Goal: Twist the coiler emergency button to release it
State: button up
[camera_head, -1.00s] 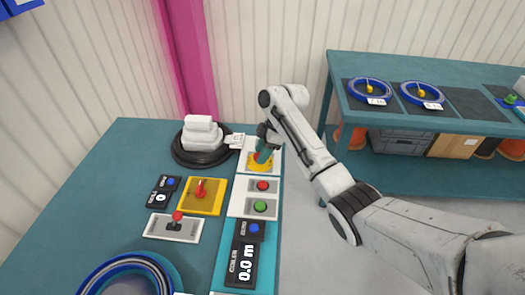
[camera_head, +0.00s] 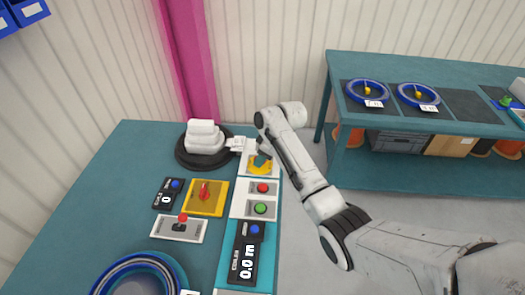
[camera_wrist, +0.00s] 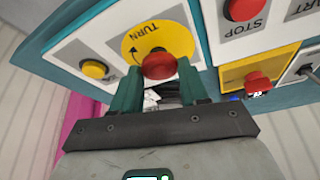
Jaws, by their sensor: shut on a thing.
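The red emergency button (camera_wrist: 160,62) sits on a round yellow disc (camera_wrist: 140,36) marked TURN with a curved arrow. In the wrist view my gripper (camera_wrist: 158,76) has its two green fingers on either side of the button's head, shut on it. In the head view the yellow disc (camera_head: 254,169) lies on the white panel at the far end of the control strip. My gripper (camera_head: 262,158) reaches down over it there, and the button is hidden behind it.
A red STOP button (camera_wrist: 245,8) and a red switch on a yellow plate (camera_head: 206,197) are near. Red and green buttons (camera_head: 260,208) sit nearer on the strip. A white-topped black disc (camera_head: 204,145) stands left of my gripper.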

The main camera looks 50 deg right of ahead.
jog(key=shift+m+t+h+p, duration=0.35)
jog(key=shift+m+p, duration=0.2)
jog(key=shift+m, duration=0.55)
jog(key=o, duration=1.1)
jog(key=shift+c, duration=0.2)
jog(key=shift+s+r, duration=0.1)
jog(key=v, duration=1)
jog(key=shift+r+b, duration=0.3)
jog(key=shift+r, duration=0.05)
jog(key=shift+a, duration=0.1)
